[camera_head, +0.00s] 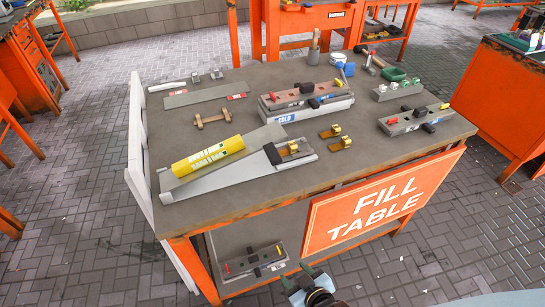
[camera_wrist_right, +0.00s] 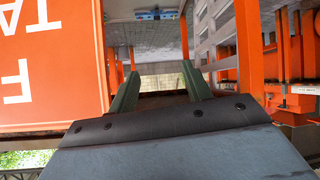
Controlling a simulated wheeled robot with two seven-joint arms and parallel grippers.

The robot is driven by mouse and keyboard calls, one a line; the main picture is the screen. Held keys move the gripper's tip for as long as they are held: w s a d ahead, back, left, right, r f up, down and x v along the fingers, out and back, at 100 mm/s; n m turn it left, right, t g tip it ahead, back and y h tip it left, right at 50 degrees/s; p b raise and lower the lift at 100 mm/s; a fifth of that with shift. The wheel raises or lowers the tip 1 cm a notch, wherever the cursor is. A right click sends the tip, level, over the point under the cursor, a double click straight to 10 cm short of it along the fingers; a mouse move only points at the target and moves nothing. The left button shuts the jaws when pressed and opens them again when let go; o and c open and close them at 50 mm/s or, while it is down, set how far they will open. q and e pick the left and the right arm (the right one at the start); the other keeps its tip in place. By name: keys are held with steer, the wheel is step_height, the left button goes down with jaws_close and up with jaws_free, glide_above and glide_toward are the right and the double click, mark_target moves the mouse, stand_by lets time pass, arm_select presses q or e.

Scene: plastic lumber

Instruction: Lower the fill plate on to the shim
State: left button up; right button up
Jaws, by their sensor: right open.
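No part is labelled as the fill plate or the shim, so I cannot tell surely which they are. A grey block with red, black and yellow knobs (camera_head: 254,262) lies on the lower shelf. A similar grey block (camera_head: 415,119) is on the right of the tabletop. A thin grey plate with red-marked ends (camera_head: 205,95) lies flat at the back left. My right gripper (camera_head: 297,275) is open and empty at the front of the table, low, beside the lower shelf. Its spread green fingers show in the right wrist view (camera_wrist_right: 160,70). My left gripper is out of view.
The fill table (camera_head: 225,180) also holds a stack marked COLD (camera_head: 305,98), a yellow roll (camera_head: 208,155), a grey wedge-shaped piece (camera_head: 230,174), a wooden piece (camera_head: 212,119) and tools at the back. A sign (camera_head: 385,203) hangs on the front edge. Paved floor is clear in front.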

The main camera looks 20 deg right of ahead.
steer(key=w+r+t, duration=0.2)
steer(key=w+r, duration=0.1)
steer(key=r, duration=0.4)
steer(key=w+r+t, duration=0.2)
steer(key=w+r, duration=0.1)
steer(key=r, duration=0.3)
steer(key=t, duration=0.3)
glide_toward(277, 161)
steer(key=w, duration=0.3)
steer(key=w+a, duration=0.1)
steer(key=w, duration=0.7)
steer(key=shift+w+a, duration=0.15)
steer(key=shift+w, duration=0.1)
steer(key=shift+h, duration=0.4)
